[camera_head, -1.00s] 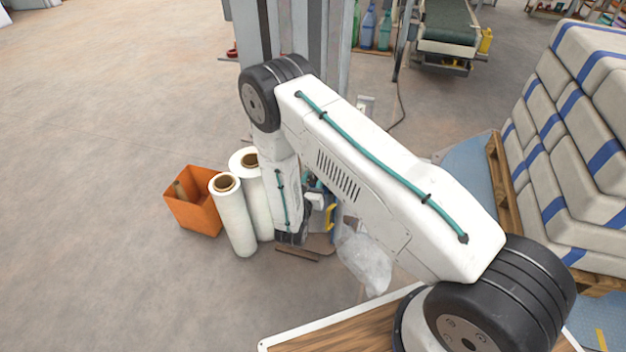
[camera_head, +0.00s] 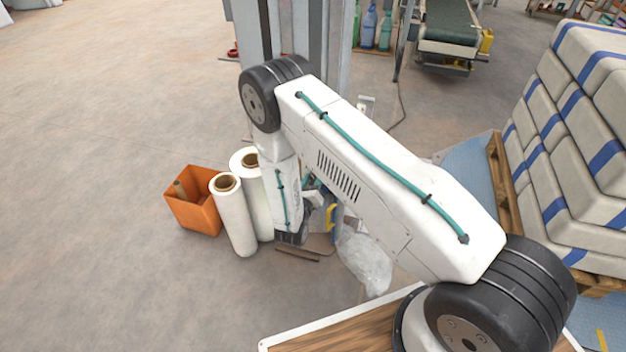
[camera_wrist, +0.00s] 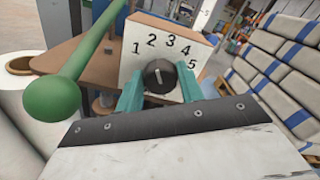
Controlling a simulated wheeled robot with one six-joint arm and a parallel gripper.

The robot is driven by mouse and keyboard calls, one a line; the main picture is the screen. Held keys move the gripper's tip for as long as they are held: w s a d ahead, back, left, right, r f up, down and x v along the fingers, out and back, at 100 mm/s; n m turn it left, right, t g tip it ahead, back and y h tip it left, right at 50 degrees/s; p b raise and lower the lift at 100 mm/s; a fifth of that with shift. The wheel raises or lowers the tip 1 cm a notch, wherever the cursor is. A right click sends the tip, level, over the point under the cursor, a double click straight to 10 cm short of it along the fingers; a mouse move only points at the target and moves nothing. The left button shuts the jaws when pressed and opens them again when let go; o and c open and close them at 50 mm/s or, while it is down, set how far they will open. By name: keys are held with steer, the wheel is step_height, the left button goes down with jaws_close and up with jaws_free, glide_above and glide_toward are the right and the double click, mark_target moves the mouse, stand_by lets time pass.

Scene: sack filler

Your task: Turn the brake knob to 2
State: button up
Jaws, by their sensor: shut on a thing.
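The brake knob (camera_wrist: 159,80) is a round black dial on a pale panel (camera_wrist: 140,30) marked 1 to 5 in an arc, in the wrist view. Its white mark points nearly straight up, toward the space around 2 and 3; I cannot tell which exactly. My gripper (camera_wrist: 160,87) has its teal fingers on the left and right sides of the knob, shut on it. In the head view my own arm hides the knob and panel.
A green ball-ended lever (camera_wrist: 52,98) slants close by on the left in the wrist view. White film rolls (camera_head: 235,215) and an orange bin (camera_head: 195,213) stand left of my arm. Clear plastic (camera_head: 364,262) lies right of it. Stacked sacks (camera_head: 575,140) fill the right side.

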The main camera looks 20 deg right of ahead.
steer(key=o, duration=1)
steer(key=shift+c, duration=0.2)
steer(key=v, duration=0.7)
steer(key=shift+s+a, duration=0.2)
steer(key=shift+s, duration=0.1)
